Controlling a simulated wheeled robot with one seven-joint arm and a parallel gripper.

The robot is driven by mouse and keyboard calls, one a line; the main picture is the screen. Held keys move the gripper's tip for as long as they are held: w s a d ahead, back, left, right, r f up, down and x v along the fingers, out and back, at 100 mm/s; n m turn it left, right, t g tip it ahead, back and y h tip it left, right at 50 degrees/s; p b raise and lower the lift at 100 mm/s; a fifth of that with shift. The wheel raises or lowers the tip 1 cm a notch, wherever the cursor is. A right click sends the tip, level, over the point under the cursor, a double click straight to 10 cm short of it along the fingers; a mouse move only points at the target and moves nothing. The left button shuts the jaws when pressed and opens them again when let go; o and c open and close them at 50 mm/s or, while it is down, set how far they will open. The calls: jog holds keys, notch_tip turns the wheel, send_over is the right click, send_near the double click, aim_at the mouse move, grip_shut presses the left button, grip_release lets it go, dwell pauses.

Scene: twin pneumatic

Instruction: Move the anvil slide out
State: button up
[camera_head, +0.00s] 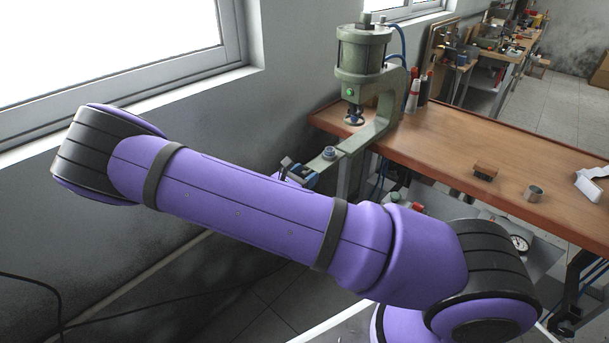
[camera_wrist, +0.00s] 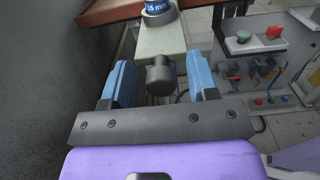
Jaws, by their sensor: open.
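The pneumatic press (camera_head: 362,62) stands at the left end of the wooden bench. Its pale green anvil slide (camera_head: 340,153) juts out past the bench edge toward my arm; in the wrist view the slide (camera_wrist: 160,40) runs away from me. A dark round knob (camera_wrist: 160,76) is at the slide's near end. My gripper (camera_wrist: 160,74) is open, with one blue finger on each side of the knob and visible gaps between. In the head view my gripper (camera_head: 298,172) is partly hidden behind my purple arm. A grey round part with a blue label (camera_wrist: 157,8) sits on the slide.
The wooden bench (camera_head: 450,150) holds a brown block (camera_head: 485,172), a metal ring (camera_head: 534,193) and bottles (camera_head: 413,97) beside the press. A grey wall (camera_wrist: 50,75) is close on the left. A grey panel with coloured fittings (camera_wrist: 262,70) is on the right, below.

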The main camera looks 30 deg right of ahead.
jog(key=v, duration=1)
jog(key=shift+a, duration=0.4)
jog(key=shift+s, duration=0.15)
jog(key=s+d+r+m+g+y, duration=0.2)
jog(key=s+r+m+y, duration=0.25)
jog(key=r, duration=0.35)
jog(key=s+d+r+m+g+y, duration=0.35)
jog(key=r+m, duration=0.25)
jog(key=r, duration=0.2)
jog(key=s+d+r+m+g+y, duration=0.1)
jog(key=s+r+m+g+y, duration=0.1)
jog(key=s+r+m+y, duration=0.4)
jog(key=s+r+m+t+y, duration=0.3)
jog(key=s+r+m+t, duration=0.2)
jog(key=s+r, duration=0.7)
jog(key=shift+r+t, duration=0.85)
jog(key=shift+r, duration=0.6)
jog(key=shift+s+d+m, duration=0.1)
jog(key=shift+s+m, duration=0.05)
jog(key=shift+m, duration=0.1)
